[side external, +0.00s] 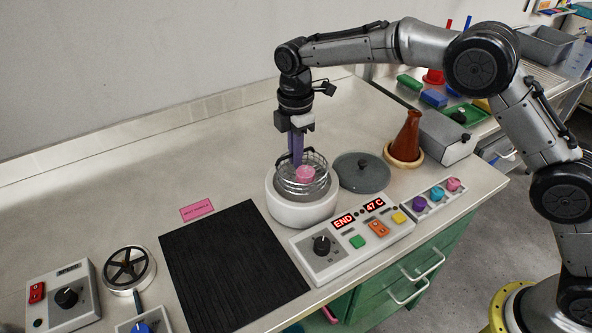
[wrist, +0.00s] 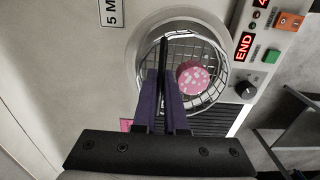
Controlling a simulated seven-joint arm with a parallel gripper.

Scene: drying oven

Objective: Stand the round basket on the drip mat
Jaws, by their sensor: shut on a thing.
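The round basket (side external: 318,185) is a wire basket with a pink speckled piece (side external: 305,174) inside. It sits at the mouth of the white round oven (side external: 300,214); how far it is lifted, if at all, I cannot tell. In the wrist view the basket (wrist: 211,57) shows with the pink piece (wrist: 192,76) in it. My gripper (side external: 296,163) points down with purple fingers and is shut on a thin dark upright part of the basket, at its rim. The fingers also show in the wrist view (wrist: 161,75). The black ribbed drip mat (side external: 234,265) lies flat to the left of the oven, with nothing on it.
The control panel (side external: 350,236) reads END and 47 C, in front of the oven. A grey lid (side external: 361,172) and a brown flask (side external: 406,138) stand to the right. A pink label (side external: 196,210) lies behind the mat. A round spoked device (side external: 129,268) stands left of it.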

